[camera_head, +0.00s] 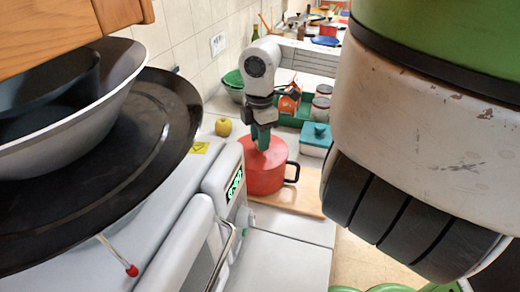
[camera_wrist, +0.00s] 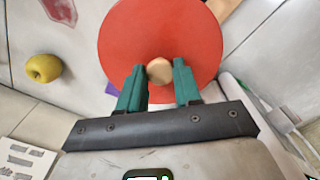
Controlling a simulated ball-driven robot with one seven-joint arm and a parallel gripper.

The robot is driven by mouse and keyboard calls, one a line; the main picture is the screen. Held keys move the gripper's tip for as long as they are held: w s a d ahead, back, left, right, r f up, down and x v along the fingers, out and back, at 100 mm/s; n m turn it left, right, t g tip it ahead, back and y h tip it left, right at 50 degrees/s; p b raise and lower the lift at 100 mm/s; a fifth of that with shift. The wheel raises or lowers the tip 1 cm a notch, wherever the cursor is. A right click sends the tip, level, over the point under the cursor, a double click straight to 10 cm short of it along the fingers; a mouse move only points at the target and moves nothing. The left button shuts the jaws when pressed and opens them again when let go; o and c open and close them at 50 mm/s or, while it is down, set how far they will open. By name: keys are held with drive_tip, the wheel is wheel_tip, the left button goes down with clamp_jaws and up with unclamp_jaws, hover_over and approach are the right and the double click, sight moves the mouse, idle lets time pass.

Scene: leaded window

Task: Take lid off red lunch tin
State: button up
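The red lunch tin (camera_head: 266,178) is a round red vessel with a dark side handle (camera_head: 293,172), standing on a wooden board in the head view. The lid appears to sit on the tin. My gripper (camera_wrist: 160,80) points down over the lid; its two green fingers are apart, on either side of the knob, with visible gaps. It also shows above the tin in the head view (camera_head: 262,145), where it hides the knob.
A yellow apple (camera_head: 223,127) lies left of the tin. A teal-lidded white box (camera_head: 316,138) stands behind it to the right. A green tray (camera_head: 303,112) with jars is further back. A white appliance with a green display (camera_head: 234,186) stands close in front, left.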

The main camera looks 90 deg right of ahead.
drive_tip(key=c, duration=0.5)
drive_tip(key=shift+c, duration=0.2)
